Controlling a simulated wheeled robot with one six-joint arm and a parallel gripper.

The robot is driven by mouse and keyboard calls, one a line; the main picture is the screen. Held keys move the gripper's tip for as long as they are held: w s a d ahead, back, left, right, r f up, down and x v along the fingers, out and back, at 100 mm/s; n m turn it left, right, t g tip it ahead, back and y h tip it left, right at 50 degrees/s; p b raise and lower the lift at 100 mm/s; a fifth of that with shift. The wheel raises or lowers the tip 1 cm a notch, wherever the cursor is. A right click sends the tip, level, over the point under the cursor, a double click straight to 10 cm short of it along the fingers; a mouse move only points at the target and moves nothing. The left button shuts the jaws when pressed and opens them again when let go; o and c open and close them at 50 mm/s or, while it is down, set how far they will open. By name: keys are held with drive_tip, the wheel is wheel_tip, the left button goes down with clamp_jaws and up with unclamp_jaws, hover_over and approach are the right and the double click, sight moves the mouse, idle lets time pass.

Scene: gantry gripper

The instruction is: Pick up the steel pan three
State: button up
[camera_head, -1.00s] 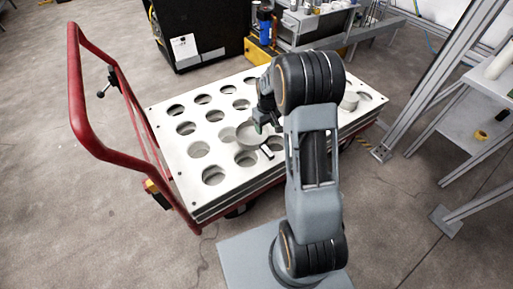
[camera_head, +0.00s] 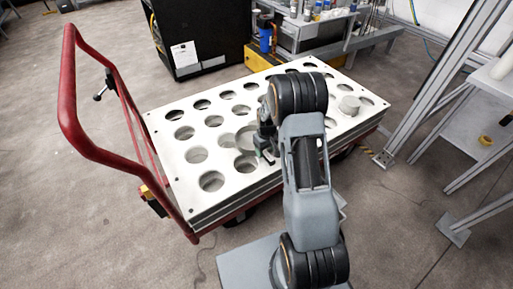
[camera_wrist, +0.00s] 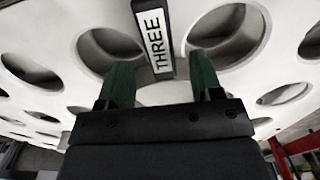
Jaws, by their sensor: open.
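The steel pan three (camera_head: 243,138) is a round grey pan sitting in the white perforated board on the cart; my gripper partly hides it in the head view. In the wrist view, its dark handle carries a white label reading THREE (camera_wrist: 154,40). My gripper (camera_wrist: 160,82) is open, with one green finger on each side of the handle's line; a gap shows on both sides. The handle lies ahead of and between the fingertips, and contact is not visible. In the head view my gripper (camera_head: 265,153) is low over the handle side of the pan.
The white board (camera_head: 160,125) has rows of round holes and rests on a cart with a red push handle (camera_head: 68,90). Another grey round piece (camera_head: 349,105) sits on the board to the right. A black cabinet (camera_head: 200,35) and a grey metal frame (camera_head: 430,95) stand nearby.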

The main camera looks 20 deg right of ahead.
sight(266, 153)
wheel_tip(266, 153, down, 4)
drive_tip(key=shift+r+b, duration=0.2)
drive_tip(key=shift+b, duration=0.35)
drive_tip(key=shift+r, duration=0.1)
clamp_jaws()
